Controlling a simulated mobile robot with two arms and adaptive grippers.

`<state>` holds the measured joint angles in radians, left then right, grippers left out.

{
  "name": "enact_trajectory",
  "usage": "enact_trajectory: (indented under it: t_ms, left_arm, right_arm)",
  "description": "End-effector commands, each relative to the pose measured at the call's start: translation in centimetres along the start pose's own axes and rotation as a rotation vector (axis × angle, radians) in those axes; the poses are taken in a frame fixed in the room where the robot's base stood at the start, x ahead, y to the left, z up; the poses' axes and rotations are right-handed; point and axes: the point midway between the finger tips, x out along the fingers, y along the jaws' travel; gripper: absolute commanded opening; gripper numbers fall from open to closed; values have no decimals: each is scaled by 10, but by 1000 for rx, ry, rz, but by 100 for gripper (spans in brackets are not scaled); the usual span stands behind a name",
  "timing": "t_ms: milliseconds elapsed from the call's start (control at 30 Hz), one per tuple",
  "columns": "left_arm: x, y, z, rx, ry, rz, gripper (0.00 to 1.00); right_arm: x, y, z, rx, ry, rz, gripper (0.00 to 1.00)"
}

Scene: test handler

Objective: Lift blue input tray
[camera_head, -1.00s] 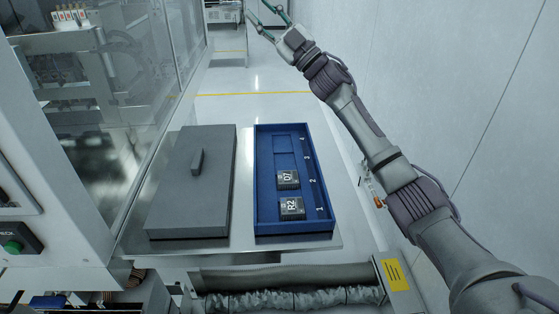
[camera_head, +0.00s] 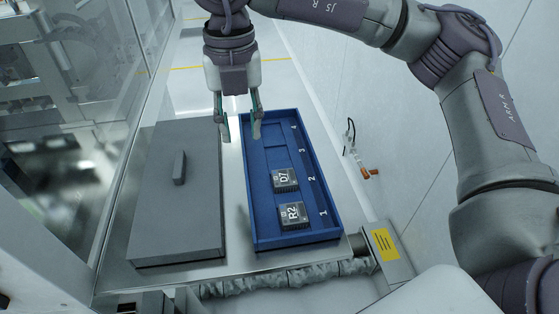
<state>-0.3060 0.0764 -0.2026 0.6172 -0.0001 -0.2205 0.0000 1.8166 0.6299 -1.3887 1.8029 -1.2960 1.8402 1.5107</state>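The blue input tray (camera_head: 258,215) lies on the metal shelf, right of a grey lidded block. My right gripper (camera_head: 240,134) points down above the tray's far left corner. Its two fingers are apart, one near the left wall and one over the tray's inside. I see nothing between the fingertips, and cannot tell whether they touch the tray. My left gripper is out of view.
The grey block with a small handle (camera_head: 178,195) stands close to the left of the tray. The metal shelf (camera_head: 232,190) shows as a narrow strip between them. A machine with clear panels is at the left, a white wall at the right. A yellow label (camera_head: 382,241) sits near the shelf's front right.

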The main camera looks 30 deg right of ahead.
Motion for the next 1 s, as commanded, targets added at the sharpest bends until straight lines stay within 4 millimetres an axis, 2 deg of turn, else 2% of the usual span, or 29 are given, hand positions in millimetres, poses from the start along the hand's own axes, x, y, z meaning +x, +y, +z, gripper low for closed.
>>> enact_trajectory:
  t_ms: [100,367,533,700,1000]
  left_arm:
    - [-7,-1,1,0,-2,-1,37]
    - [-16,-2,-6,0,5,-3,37]
    - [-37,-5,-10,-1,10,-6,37]
    - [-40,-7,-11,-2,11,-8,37]
    - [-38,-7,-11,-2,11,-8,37]
  right_arm:
    - [18,0,0,-1,3,-1,35]
    - [37,0,0,-1,5,1,35]
    - [61,-1,4,-3,6,1,35]
    - [81,-1,4,-3,3,2,35]
    - [84,0,4,-3,2,4,35]
